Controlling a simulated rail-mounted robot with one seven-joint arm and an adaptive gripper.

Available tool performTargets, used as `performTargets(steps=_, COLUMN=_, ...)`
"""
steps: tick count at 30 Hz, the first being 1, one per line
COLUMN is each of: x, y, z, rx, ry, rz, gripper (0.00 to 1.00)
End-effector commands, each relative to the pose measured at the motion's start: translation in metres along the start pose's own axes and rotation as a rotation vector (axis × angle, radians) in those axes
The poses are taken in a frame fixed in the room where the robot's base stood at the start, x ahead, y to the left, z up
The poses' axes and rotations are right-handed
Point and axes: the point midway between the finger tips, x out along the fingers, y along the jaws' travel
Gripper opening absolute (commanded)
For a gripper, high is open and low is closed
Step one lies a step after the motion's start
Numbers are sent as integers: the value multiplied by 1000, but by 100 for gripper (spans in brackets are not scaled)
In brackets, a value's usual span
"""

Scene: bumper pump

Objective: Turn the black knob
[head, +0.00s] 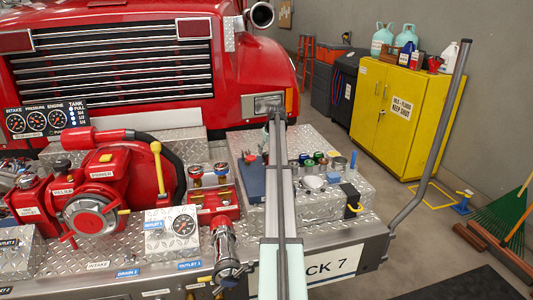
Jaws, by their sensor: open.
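Several knobs stand on the red fire truck's diamond-plate bumper, and I cannot tell for certain which is the black knob of the task. A dark round knob (62,165) sits on the red pump at the left. Small dark and coloured caps (305,158) stand in a row on the right-hand bumper box. My arm reaches up from the bottom middle across that box. My gripper (273,112) is at its far end, small and dark before the headlight, apart from the knobs as far as I can see. It is open and seems empty. My arm hides part of the box.
The red pump (97,180) with a yellow-topped lever (157,165) stands left. A grey bent rail (440,140) rises at right. A yellow cabinet (395,115) stands behind it.

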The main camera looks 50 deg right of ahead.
Motion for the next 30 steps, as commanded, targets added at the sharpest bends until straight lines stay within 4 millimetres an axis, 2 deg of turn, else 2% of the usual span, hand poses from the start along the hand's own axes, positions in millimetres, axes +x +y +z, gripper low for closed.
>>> performTargets(steps=3, x=-25, y=0, z=0, rx=0, ry=2, rz=1, gripper=63)
performTargets(steps=9, x=-62, y=0, z=1, rx=0, ry=1, rz=0, gripper=63)
performTargets(steps=15, x=-86, y=0, z=0, rx=0, ry=0, rz=0, gripper=63)
performTargets(steps=21, x=-93, y=0, z=1, rx=0, ry=-2, rz=-1, gripper=63)
performTargets(steps=30, x=-92, y=-1, z=2, rx=1, ry=0, rz=-4, gripper=63)
